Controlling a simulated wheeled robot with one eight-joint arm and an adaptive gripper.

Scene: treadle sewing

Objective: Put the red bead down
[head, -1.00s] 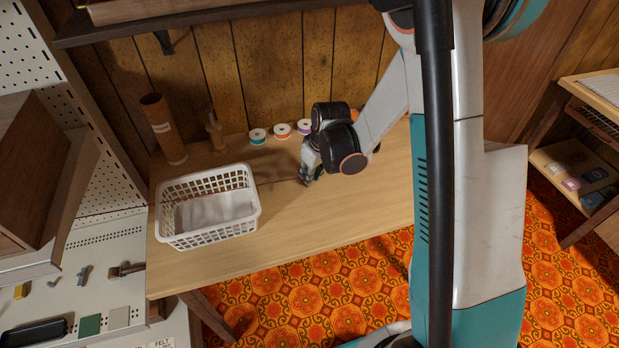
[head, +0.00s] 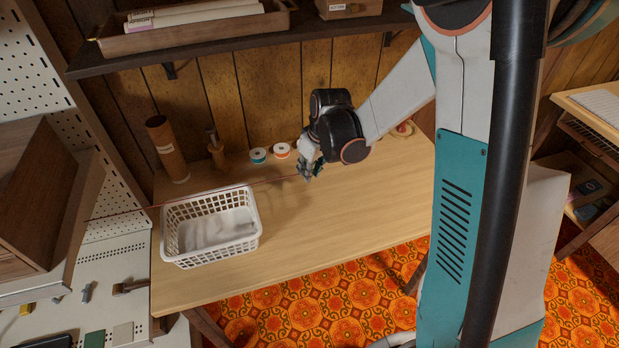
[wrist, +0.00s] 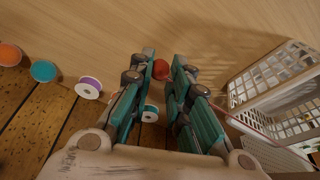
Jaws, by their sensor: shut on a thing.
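In the wrist view the red bead (wrist: 161,69) sits between the fingertips of my gripper (wrist: 163,62), which is shut on it. Pale wooden tabletop shows beyond the bead. In the head view my gripper (head: 308,174) is over the back part of the table (head: 345,210), right of the white basket, with its fingertips pointing down. The bead cannot be made out there. A thin reddish thread (head: 275,181) runs left from the fingertips, across the basket. How it joins the bead is not visible.
The white basket (head: 210,248) stands at the table's left, with pale cloth inside. A brown tube (head: 168,150) stands back left. The tabletop's right and front are clear.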

